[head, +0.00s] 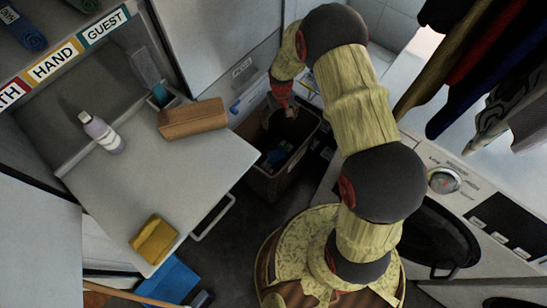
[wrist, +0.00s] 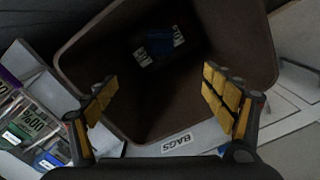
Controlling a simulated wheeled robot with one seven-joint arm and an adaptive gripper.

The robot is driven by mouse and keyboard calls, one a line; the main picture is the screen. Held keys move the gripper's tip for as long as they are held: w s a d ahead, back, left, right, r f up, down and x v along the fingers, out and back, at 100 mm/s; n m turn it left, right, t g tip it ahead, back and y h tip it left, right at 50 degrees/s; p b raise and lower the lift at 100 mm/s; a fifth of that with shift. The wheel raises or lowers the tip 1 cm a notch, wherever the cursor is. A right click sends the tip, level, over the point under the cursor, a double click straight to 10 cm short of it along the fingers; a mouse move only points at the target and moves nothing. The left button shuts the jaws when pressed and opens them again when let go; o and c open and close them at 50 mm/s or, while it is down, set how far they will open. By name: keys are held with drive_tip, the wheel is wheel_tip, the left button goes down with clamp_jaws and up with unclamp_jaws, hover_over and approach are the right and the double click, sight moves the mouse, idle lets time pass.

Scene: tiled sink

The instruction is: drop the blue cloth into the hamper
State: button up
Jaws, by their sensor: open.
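The brown hamper (head: 268,185) stands on the floor beyond the counter's far corner. In the wrist view the hamper (wrist: 80,58) opens below my gripper. A dark blue cloth (wrist: 160,43) lies deep inside it, between small whitish labelled patches. The blue also shows inside the hamper in the head view (head: 276,156). My gripper (head: 284,113) is over the hamper's far part. In the wrist view my gripper (wrist: 163,88) has its yellow-padded fingers wide apart, with nothing between them. The cloth is apart from the fingers. Shadow hides the hamper's floor.
The counter (head: 215,158) holds a brown block (head: 193,118), a pale bottle (head: 102,133) and a folded yellow cloth (head: 153,239). A front-loading machine (head: 465,195) stands right, under hanging clothes (head: 470,60). A blue item (head: 170,279) is on the floor.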

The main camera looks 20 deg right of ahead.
wheel_tip(320, 180, up, 12)
idle(0.6)
drive_tip(key=s+g, duration=0.1)
drive_tip(key=s, duration=0.4)
drive_tip(key=s+r+t, duration=0.3)
drive_tip(key=s+r, duration=0.8)
drive_tip(key=r, duration=0.4)
drive_tip(key=s+r+m+t, duration=0.1)
drive_tip(key=s+r+t, duration=0.2)
drive_tip(key=s+r, duration=0.9)
wheel_tip(320, 180, up, 4)
drive_tip(key=shift+s+r+t+p, duration=0.15)
drive_tip(key=shift+s+t+p, duration=0.05)
drive_tip(key=shift+t+p, duration=0.15)
